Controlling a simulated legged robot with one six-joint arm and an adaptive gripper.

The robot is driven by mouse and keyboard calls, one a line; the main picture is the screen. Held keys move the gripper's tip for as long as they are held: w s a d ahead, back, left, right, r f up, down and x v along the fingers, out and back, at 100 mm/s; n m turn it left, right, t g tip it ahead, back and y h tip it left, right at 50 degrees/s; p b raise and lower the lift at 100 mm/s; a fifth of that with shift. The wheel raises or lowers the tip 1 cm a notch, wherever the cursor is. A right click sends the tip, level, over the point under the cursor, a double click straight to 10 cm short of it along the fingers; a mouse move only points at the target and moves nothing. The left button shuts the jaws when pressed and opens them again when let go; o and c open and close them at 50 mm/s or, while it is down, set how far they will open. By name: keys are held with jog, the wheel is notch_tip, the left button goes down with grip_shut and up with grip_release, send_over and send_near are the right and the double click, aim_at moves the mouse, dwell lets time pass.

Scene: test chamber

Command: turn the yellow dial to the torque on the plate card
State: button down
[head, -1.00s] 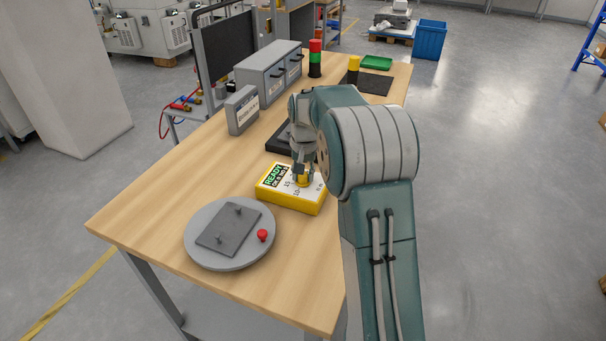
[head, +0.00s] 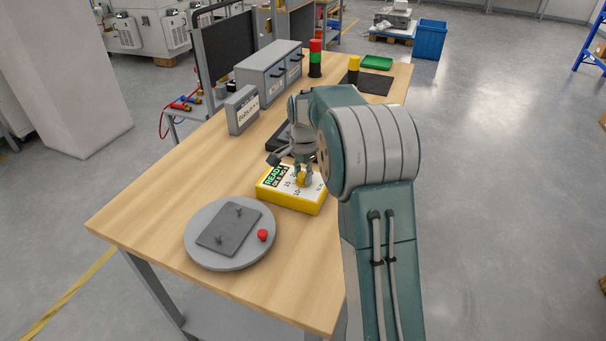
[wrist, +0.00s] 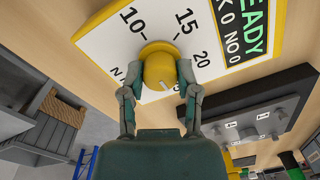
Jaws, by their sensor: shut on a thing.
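The yellow dial (wrist: 160,70) sits on the white face of a yellow tester box (head: 288,205). In the wrist view, its scale shows 10, 15 and 20, and a pale pointer line on the dial lies on the side toward my gripper. My gripper (wrist: 157,90) is shut on the dial, one finger at each side. In the head view, my gripper (head: 301,180) comes down over the dial and partly hides it. The box's display (head: 274,177) reads READY, with OK and NO counts at 0. A grey box bears a white card (head: 248,109), its writing too small to read.
A grey turntable (head: 200,247) with a dark plate (head: 229,229) and a red knob (head: 263,235) stands at the near end of the bench. A black fixture (head: 283,137) lies behind the tester. Grey cabinets (head: 270,70) and a stack light (head: 315,58) stand farther back.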

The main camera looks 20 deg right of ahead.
aim_at(303, 174)
jog(key=shift+w, duration=0.15)
dwell(0.4)
jog(key=shift+c, duration=1.6)
grip_release()
notch_tip(303, 174, up, 12)
